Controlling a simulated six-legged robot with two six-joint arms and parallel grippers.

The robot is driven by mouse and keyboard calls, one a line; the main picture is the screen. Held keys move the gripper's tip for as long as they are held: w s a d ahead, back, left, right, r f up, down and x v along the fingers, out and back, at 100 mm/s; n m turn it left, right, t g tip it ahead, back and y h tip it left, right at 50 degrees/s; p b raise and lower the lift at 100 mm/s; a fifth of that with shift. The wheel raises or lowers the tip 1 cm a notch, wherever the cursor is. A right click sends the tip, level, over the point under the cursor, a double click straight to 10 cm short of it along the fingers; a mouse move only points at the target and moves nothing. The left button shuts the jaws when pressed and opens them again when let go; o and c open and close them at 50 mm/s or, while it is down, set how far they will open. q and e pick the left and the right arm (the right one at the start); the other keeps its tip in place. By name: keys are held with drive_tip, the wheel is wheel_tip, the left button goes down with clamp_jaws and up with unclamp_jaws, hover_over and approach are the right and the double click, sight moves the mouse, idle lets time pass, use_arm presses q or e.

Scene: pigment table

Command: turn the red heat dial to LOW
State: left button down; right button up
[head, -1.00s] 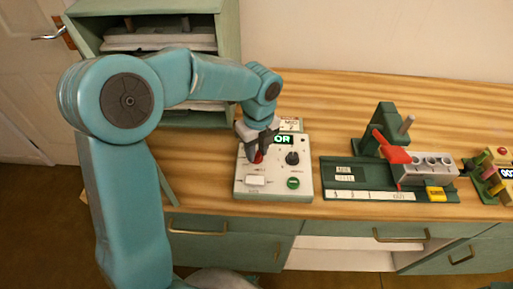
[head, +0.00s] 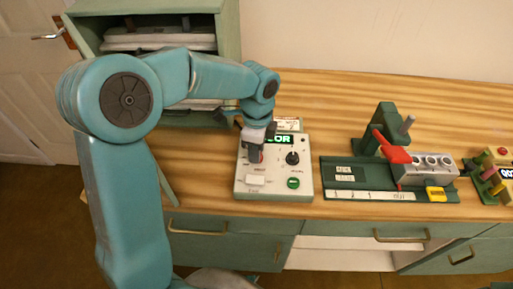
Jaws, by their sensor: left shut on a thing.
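The red heat dial (head: 257,157) is on the upper left of a pale control box (head: 273,191) on the wooden table. My left gripper (head: 257,151) comes down over the dial and is shut on it. The fingers hide most of the dial, so its pointer and the LOW mark cannot be read. A black dial (head: 292,158) is to its right. A lit green display (head: 282,140) is behind the dials and partly covered by the gripper. My right gripper is not in view.
The box also has a white switch (head: 255,179) and a green button (head: 293,183). To the right stands a green fixture (head: 343,187) with a red lever (head: 391,149). A green shelf cabinet (head: 231,50) stands behind my left arm.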

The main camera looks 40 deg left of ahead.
use_arm(q)
drive_tip(key=n, duration=0.4)
drive_tip(key=shift+n, duration=0.3)
drive_tip(key=shift+n+b, duration=0.6)
drive_tip(key=shift+n, duration=1.7)
drive_tip(key=shift+r, duration=0.1)
drive_tip(key=c, duration=0.8)
unclamp_jaws()
drive_tip(key=r, duration=0.5)
drive_tip(key=r+p, duration=0.1)
drive_tip(key=r, duration=1)
drive_tip(key=shift+w+a+r+p, duration=0.1)
drive_tip(key=shift+a+r+p, duration=0.05)
drive_tip(key=shift+a+p, duration=0.25)
drive_tip(key=shift+d, duration=0.1)
